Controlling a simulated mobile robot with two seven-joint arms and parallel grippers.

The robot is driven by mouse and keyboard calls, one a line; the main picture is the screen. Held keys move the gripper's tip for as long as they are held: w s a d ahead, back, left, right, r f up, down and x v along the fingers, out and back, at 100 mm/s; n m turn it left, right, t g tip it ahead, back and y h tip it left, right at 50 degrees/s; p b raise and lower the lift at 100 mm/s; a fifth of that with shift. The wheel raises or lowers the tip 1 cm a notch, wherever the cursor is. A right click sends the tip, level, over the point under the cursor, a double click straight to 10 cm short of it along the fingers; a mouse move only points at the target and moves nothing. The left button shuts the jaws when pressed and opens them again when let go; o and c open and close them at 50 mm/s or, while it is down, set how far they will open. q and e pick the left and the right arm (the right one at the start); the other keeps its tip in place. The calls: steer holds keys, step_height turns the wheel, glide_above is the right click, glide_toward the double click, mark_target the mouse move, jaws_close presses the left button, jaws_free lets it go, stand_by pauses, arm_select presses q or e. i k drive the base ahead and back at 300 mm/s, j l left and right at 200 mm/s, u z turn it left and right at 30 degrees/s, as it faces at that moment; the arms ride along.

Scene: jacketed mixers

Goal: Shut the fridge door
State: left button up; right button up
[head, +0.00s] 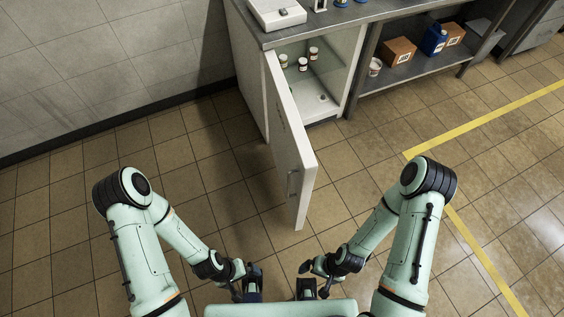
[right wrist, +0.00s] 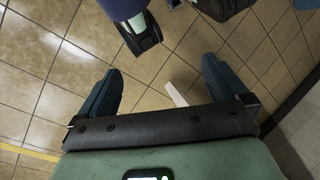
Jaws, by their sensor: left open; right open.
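The fridge (head: 318,95) stands under the counter with its white door (head: 290,145) swung wide open toward me. A handle (head: 293,184) shows near the door's free edge. Several small jars (head: 302,62) sit inside on a shelf. My left gripper (head: 252,290) and my right gripper (head: 306,288) are both low in front of me, nearer to me than the door and apart from it. Both are open and empty. In the right wrist view, my right gripper's fingers (right wrist: 162,92) are spread above the floor tiles.
Right of the fridge, a low shelf (head: 400,75) holds cardboard boxes (head: 398,52), a blue container (head: 434,40) and a white tub (head: 375,67). A white device (head: 277,14) sits on the counter. Tiled floor is clear on both sides of the door; yellow tape (head: 470,128) marks the right.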

mark_target(297, 164)
steer(key=i+j+z, duration=0.15)
steer(key=j+z, duration=0.15)
steer(key=j, duration=0.2)
steer(key=j+z, duration=0.35)
steer(key=j, duration=0.95)
